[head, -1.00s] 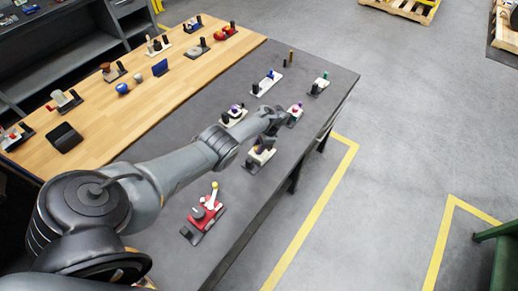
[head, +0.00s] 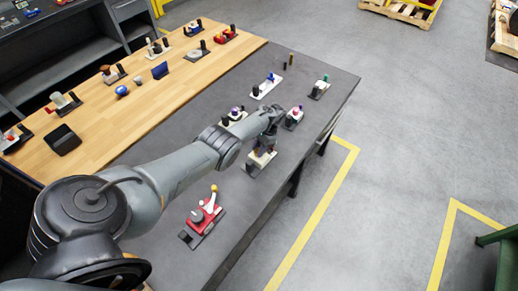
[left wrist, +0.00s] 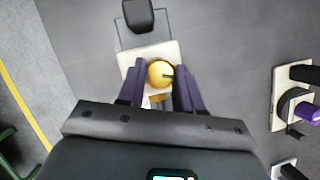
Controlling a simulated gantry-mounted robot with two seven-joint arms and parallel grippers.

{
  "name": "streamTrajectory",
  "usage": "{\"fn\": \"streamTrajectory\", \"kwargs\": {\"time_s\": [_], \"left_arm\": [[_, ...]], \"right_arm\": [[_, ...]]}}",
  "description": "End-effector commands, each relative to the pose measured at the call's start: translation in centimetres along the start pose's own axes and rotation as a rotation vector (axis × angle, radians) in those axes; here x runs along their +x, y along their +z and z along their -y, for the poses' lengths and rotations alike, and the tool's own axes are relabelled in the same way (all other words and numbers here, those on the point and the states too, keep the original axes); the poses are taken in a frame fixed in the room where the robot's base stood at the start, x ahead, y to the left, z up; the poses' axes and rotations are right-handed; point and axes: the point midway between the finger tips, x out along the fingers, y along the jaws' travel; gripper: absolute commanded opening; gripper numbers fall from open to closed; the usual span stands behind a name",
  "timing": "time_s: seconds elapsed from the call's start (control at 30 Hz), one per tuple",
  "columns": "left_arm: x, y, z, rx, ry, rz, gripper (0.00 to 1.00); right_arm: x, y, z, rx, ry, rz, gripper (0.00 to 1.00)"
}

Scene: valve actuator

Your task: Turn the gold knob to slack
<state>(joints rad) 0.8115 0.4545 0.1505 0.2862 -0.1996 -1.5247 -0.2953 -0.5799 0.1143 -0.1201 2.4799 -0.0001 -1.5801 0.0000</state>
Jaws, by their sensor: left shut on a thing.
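The gold knob (left wrist: 160,74) is round and sits over a white base plate (left wrist: 170,52) in the left wrist view, with a small dark mark on its right side. My left gripper (left wrist: 160,90) has its two dark purple fingers on either side of the knob and is shut on it. In the head view my left gripper (head: 264,149) reaches down over the same white-based fixture (head: 252,168) near the table's right edge. The knob is hidden there by the gripper. My right gripper is not in view.
Another white-based fixture (left wrist: 277,116) with a purple part stands to the right in the left wrist view. A red fixture (head: 203,217) stands nearer on the dark table (head: 185,180). Several more fixtures stand farther back and on the wooden top (head: 100,120).

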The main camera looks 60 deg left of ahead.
Motion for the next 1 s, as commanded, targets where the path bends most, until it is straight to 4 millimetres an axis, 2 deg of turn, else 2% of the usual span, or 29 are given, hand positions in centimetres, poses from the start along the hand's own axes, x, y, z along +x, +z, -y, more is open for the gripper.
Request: {"fn": "streamTrajectory", "kwargs": {"time_s": [0.03,0.2,0.57,0.67,1.0], "left_arm": [[0.0,0.0,0.0,0.000,-0.001,-0.001,0.36],[0.0,0.0,0.0,0.001,-0.001,0.000,0.61],[-0.4,0.0,0.0,0.001,-0.001,-0.001,0.61],[-1.3,0.0,0.0,0.002,-0.001,-0.001,0.61],[-6.8,0.0,0.0,0.001,-0.001,-0.003,0.61]], "right_arm": [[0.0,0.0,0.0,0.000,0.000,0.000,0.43],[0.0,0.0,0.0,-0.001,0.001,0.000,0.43],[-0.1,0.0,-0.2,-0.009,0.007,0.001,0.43],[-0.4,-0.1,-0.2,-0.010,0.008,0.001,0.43],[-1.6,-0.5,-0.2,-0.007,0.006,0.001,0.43]]}}
